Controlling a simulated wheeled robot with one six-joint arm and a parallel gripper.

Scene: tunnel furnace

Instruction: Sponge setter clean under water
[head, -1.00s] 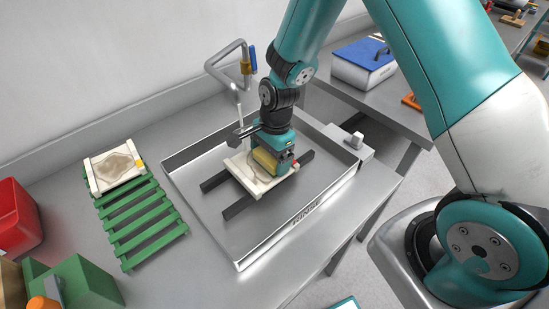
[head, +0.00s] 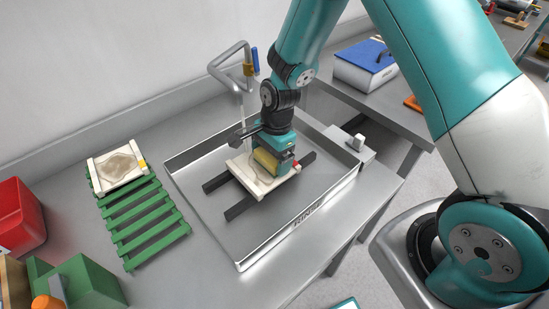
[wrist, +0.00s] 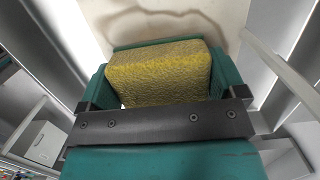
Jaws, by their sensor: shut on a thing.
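My gripper (head: 268,163) is shut on a yellow sponge (head: 265,160), which fills the space between the fingers in the wrist view (wrist: 160,75). The sponge is down at a cream setter (head: 245,168) with a dark stain, seen behind the sponge in the wrist view (wrist: 160,22). The setter lies on two dark bars (head: 240,208) in a shallow metal basin (head: 208,226). A bent tap (head: 238,62) with a blue handle stands behind, and a thin stream (head: 242,110) falls toward the setter's far side. My gripper hides where the sponge meets the setter.
Another stained setter (head: 117,168) lies on a green slatted rack (head: 146,222) left of the basin. A red bin (head: 18,218) and a green box (head: 88,283) stand at the far left. A grey box with a knob (head: 350,144) sits at the basin's right edge.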

